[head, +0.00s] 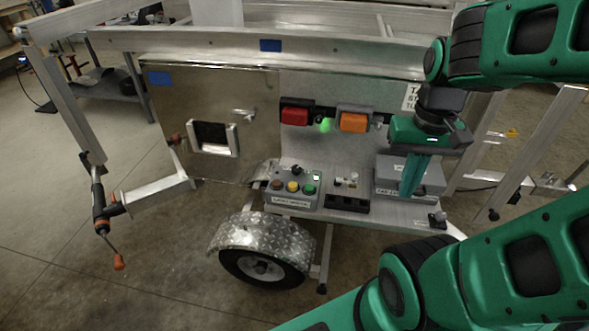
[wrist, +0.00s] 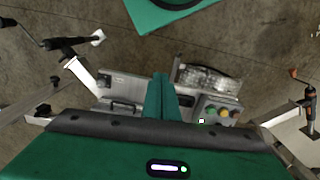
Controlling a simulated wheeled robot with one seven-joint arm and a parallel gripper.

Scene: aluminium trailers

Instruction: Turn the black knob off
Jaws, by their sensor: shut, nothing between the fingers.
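A black knob (head: 295,170) sits on top of a grey control box (head: 292,200) with red-brown, yellow and green buttons along its front. The box also shows in the wrist view (wrist: 217,110), right of my fingers; the knob is too small to read there. My gripper (head: 409,192) points down with its green fingers shut and empty. It is well to the right of the knob in the head view, in front of a grey case (head: 430,178), part of which it hides. The fingers also show in the wrist view (wrist: 160,78). I cannot read the knob's setting.
A red lamp (head: 295,116) and an orange lamp (head: 354,121) are on the back panel, with a green glow between them. A small switch unit (head: 347,203) stands between the control box and my gripper. A second small black-topped part (head: 437,219) is at the shelf's right end.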

